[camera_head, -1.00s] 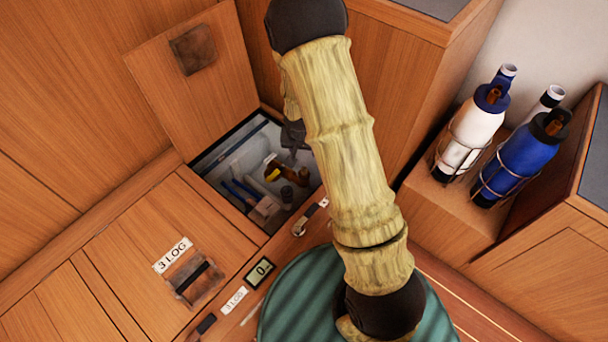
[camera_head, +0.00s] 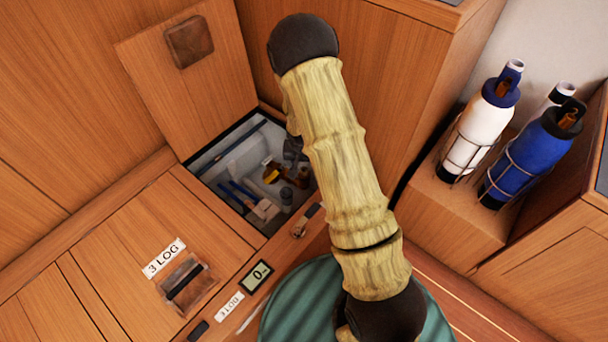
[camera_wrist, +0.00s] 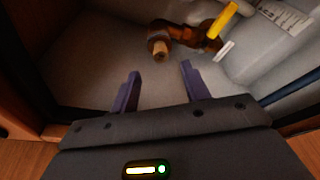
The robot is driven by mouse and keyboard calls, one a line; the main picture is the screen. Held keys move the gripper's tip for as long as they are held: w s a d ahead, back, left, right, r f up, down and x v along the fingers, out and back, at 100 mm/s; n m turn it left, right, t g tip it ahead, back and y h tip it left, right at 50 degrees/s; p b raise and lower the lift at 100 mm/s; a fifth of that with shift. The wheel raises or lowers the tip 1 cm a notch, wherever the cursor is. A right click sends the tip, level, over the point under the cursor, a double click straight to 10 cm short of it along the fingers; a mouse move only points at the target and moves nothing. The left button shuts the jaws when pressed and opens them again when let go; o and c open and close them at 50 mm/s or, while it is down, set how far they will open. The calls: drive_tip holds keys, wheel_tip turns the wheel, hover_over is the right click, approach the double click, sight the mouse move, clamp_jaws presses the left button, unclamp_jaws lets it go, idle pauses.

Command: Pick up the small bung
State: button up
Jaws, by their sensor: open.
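A small tan, cork-like piece (camera_wrist: 159,50), which looks like the small bung, shows in the wrist view at the near left end of a brown fitting (camera_wrist: 185,34). I cannot tell whether it is seated in the fitting or only touching it. My gripper (camera_wrist: 160,71) is open and empty, with its two purple fingers apart. The tan piece is beyond the fingertips, roughly between them in the picture. In the head view my gripper (camera_head: 295,149) is at the right side of the open locker, and the bung cannot be made out.
The open locker (camera_head: 190,167) also holds the fitting's yellow handle (camera_wrist: 222,19), a grey cylinder (camera_head: 287,195), a pale box (camera_head: 264,210) and blue-handled tools (camera_head: 240,190). Its raised lid (camera_head: 190,90) stands behind. Caged bottles (camera_head: 530,150) stand far right.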

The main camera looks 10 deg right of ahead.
sight(304, 170)
drive_tip(key=b+x, duration=0.2)
drive_tip(key=x, duration=0.1)
drive_tip(key=b+x, duration=0.1)
drive_tip(key=shift+s+a+f, duration=0.15)
drive_tip(key=shift+s+f, duration=0.05)
drive_tip(key=shift+f, duration=0.05)
drive_tip(key=shift+w+f+b, duration=0.25)
drive_tip(key=shift+f+b, duration=0.05)
drive_tip(key=shift+f, duration=0.1)
drive_tip(key=shift+r, duration=0.1)
clamp_jaws()
